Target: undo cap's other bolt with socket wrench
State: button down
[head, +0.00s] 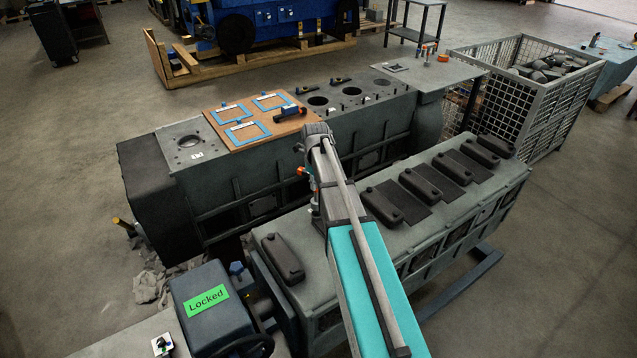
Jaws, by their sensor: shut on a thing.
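Several dark caps with rounded bolt heads sit in a row on the near grey engine block. One cap (283,258) stands apart at the left, and another cap (382,207) is just right of my arm. My arm covers the stretch between them, so any cap there is hidden. My gripper (313,198) is only partly visible beside my arm, above the block's far edge, and is shut. A small orange part (302,171), probably of the socket wrench, shows beside it. The wrench's socket end and any bolt under it are hidden.
A wire crate (530,80) stands at the back right. Floor at right is clear.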

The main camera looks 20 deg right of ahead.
jog(key=shift+f+b, duration=0.35)
jog(key=shift+f, duration=0.3)
jog(key=shift+s, duration=0.1)
dwell(0.4)
jog(key=shift+f+b, duration=0.95)
jog(key=shift+r, duration=0.1)
